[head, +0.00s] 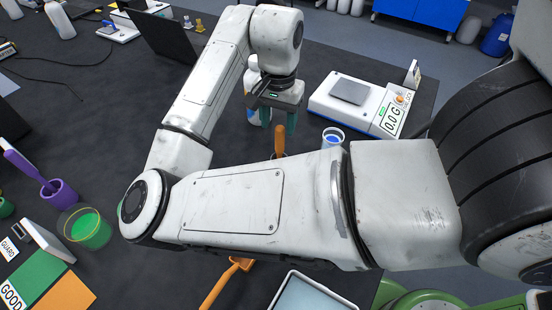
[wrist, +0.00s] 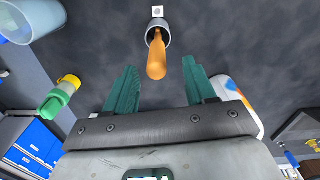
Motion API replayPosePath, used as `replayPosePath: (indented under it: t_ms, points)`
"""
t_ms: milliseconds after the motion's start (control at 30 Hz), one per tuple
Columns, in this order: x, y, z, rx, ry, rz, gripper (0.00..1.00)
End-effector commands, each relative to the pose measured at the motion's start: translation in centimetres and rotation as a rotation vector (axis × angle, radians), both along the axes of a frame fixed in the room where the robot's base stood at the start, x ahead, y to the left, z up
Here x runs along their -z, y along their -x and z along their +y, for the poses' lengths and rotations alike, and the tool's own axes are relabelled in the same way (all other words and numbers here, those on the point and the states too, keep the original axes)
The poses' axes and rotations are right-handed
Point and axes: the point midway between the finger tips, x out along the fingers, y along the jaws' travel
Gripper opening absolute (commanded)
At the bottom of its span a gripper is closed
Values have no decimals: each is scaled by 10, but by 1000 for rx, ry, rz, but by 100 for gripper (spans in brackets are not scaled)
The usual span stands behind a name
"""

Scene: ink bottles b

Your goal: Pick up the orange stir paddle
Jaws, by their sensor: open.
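The orange stir paddle (head: 279,139) stands handle-up in a small holder cup in the head view; my arm hides the cup's lower part. In the wrist view the paddle (wrist: 157,58) leans out of its grey cup (wrist: 158,28), its handle end pointing toward my gripper. My gripper (head: 279,119) is open and points down just above the paddle.
A cup of blue ink (head: 333,137) and a scale (head: 352,100) stand right of the gripper. A white bottle (head: 252,78) is close behind it. At left are a purple paddle in a holder (head: 59,192) and a green ink cup (head: 88,230). An orange scoop (head: 225,280) lies in front.

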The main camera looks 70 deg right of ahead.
Motion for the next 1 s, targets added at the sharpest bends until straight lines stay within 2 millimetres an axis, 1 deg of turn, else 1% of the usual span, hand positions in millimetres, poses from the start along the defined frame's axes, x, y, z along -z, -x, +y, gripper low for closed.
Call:
replayPosePath:
  t_ms: [33, 267, 500, 600, 867, 1000]
  points:
    - [5, 0, 0, -1, 0, 0, 55]
    - [20, 1, 1, -2, 1, 0, 55]
    - [54, 3, 2, -2, 1, 0, 55]
    - [62, 3, 2, -2, 1, 0, 55]
    - [64, 3, 2, -1, 2, -1, 55]
    - [64, 3, 2, 0, 2, -1, 42]
